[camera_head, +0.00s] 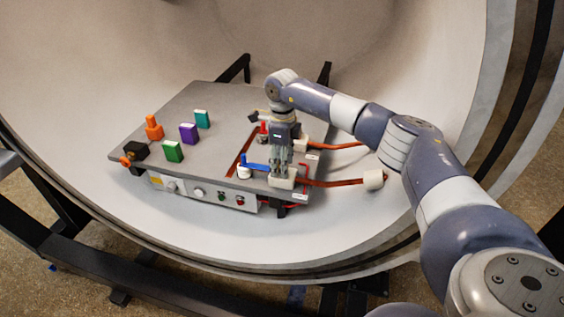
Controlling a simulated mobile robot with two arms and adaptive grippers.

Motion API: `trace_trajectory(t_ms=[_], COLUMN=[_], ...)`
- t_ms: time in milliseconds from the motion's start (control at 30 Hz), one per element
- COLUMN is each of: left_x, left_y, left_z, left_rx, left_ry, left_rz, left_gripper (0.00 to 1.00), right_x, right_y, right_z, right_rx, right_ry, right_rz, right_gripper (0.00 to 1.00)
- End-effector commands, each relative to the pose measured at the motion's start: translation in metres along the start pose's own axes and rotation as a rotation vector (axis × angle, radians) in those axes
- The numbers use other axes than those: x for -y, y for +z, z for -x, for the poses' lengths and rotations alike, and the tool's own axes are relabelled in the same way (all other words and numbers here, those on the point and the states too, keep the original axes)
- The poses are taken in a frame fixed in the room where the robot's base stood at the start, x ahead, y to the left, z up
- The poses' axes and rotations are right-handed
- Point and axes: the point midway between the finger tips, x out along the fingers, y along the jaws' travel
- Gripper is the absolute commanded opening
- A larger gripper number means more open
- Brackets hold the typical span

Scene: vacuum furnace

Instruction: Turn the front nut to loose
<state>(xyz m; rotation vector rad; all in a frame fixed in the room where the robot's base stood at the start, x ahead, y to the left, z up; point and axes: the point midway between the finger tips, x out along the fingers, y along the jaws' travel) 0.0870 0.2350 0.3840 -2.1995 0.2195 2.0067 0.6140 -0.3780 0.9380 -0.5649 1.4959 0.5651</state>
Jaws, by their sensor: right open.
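The front nut (283,183) looks like a small white block at the panel's front right, where the front red hose joins. My right gripper (280,171) points down right above it, with the fingers open. The fingertips hide the top of the nut, and I cannot tell whether they are around it or touching it. A similar white fitting (301,143) sits farther back on the rear red hose. My left gripper is not in view.
A blue-handled valve (254,165) is close left of my gripper, and a red one (263,130) is behind it. Green (173,152), purple (189,133), teal (202,119) and orange (154,128) pieces stand on the grey panel (195,170). The curved chamber wall (130,60) surrounds it.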

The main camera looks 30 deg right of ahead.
Motion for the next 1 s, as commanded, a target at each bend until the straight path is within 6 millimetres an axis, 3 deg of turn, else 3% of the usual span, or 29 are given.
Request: trace_trajectory(t_ms=[167,600,767,1000], left_x=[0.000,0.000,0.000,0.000], left_y=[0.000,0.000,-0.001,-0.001], left_z=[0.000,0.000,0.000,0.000], left_rx=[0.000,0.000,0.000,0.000], left_ry=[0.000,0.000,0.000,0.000], left_rz=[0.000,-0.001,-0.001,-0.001], left_gripper=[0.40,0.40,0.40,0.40], right_x=[0.001,0.001,0.000,0.000], right_y=[0.001,0.001,0.001,0.000], right_z=[0.018,0.104,0.117,0.120], right_rx=[0.003,0.004,0.002,0.001], right_ry=[-0.002,-0.002,-0.001,0.000], right_rz=[0.000,0.000,0.001,0.001], right_gripper=[0.47,0.47,0.47,0.47])
